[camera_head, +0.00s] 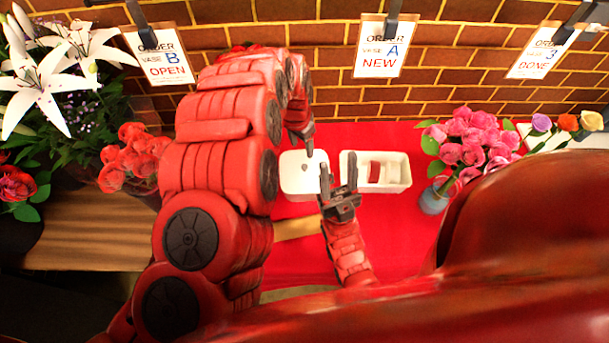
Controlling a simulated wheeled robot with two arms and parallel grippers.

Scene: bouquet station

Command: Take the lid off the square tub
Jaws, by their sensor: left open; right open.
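A white, squarish tub (298,182) stands on the red cloth near the middle of the head view. Its top looks closed by a flat white lid (293,170), with a small grey mark or knob near the centre. My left gripper (306,138) reaches over from the left and points down just above the tub's far edge; its fingers are partly hidden by the arm. My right gripper (339,182) is open and empty, its fingers pointing away from me, at the tub's right side. I cannot tell whether either gripper touches the tub.
A white rectangular container (404,173) with a red strip inside stands right of the tub. A vase of pink roses (434,199) is farther right. Lilies (48,88) and red flowers (127,157) stand at left. Order cards (380,56) hang before the brick wall. Red cloth (400,225) is clear in front.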

